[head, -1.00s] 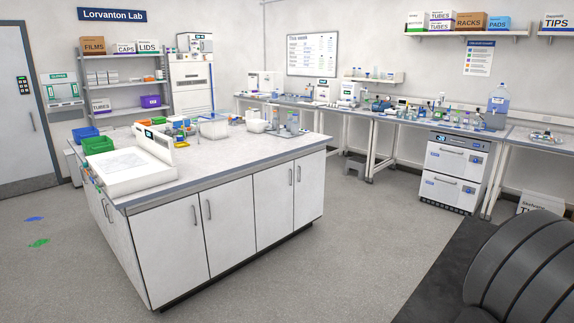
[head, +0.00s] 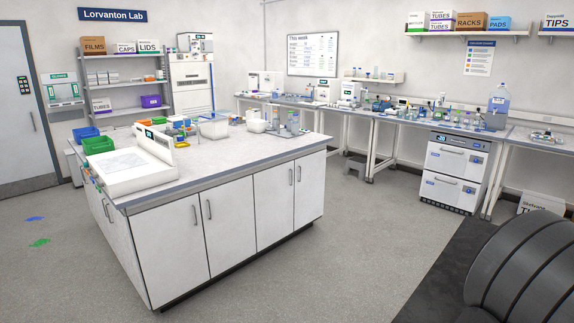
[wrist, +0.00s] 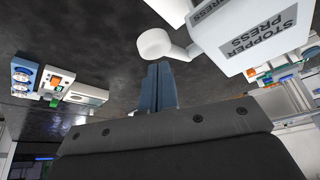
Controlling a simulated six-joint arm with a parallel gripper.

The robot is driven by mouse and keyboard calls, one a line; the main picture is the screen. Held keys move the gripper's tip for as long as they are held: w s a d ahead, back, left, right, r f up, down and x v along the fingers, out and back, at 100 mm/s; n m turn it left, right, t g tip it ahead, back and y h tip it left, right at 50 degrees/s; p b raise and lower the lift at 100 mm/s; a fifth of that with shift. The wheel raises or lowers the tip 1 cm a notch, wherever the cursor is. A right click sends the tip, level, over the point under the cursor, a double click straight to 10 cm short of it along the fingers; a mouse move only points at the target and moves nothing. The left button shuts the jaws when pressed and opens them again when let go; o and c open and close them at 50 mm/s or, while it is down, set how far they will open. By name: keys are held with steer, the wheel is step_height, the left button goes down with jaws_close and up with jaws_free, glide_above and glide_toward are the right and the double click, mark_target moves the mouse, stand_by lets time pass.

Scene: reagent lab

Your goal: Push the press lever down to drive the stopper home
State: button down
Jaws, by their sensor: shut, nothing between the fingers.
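In the wrist view, the white stopper press (wrist: 255,38), marked "STOPPER PRESS", is at the upper right and partly cut off by the frame edge. Its press lever (wrist: 181,51) reaches out to the left and ends in a round white knob (wrist: 154,43). My gripper (wrist: 160,66) has its blue fingers together and empty, with the tips just below the knob in the picture. I cannot tell whether they touch it. The stopper does not show. Neither the press nor my gripper can be made out in the head view.
The head view shows a white island bench (head: 225,160) with lab ware.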

steer(key=shift+f, duration=1.4)
steer(key=shift+s+a+f, duration=0.15)
steer(key=shift+f, duration=0.2)
steer(key=shift+r, duration=3.55)
steer(key=shift+f, duration=0.15)
steer(key=shift+f, duration=2.05)
